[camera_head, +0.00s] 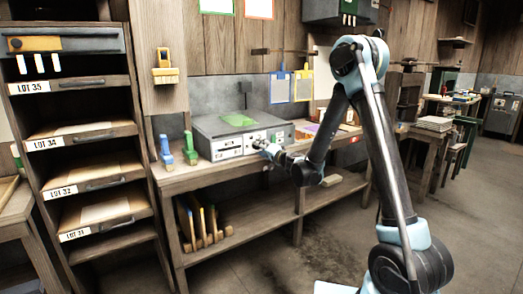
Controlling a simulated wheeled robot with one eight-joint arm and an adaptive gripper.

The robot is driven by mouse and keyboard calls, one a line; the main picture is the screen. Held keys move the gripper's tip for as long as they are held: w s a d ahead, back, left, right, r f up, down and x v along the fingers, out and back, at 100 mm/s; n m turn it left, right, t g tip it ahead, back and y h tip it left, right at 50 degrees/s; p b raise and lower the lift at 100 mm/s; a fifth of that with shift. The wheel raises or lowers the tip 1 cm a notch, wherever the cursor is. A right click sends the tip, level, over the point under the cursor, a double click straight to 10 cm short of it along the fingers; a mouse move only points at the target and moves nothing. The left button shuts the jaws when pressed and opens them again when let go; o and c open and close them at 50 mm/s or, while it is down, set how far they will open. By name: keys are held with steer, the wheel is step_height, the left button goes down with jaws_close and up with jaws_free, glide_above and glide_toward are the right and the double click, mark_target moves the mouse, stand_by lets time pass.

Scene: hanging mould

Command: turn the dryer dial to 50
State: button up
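A grey metal box, which looks like the dryer (218,127), stands on the wooden bench with a green patch on its top. Its front has pale panels and small round controls too small to read, so I cannot tell the dial's setting. My arm reaches in from the right, and my gripper (262,146) is at the box's front, around the middle of its lower edge. It covers part of the front there. I cannot tell whether it touches a dial or whether its fingers are open or shut.
The wooden bench (190,181) has two small blue and green tools (190,148) left of the box. A rack of labelled drawers (100,138) stands at the left. Framed sheets (281,87) hang behind. Open floor lies in front.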

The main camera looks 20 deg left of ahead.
steer(key=v, duration=1.1)
steer(key=shift+d, duration=0.25)
steer(key=shift+o, duration=0.2)
steer(key=s+d+m, duration=0.2)
steer(key=m, duration=1)
steer(key=s+d+m, duration=0.2)
steer(key=m, duration=1)
steer(key=x, duration=1.7)
steer(key=shift+a, duration=0.35)
steer(key=shift+r, duration=0.15)
steer(key=c, duration=1.1)
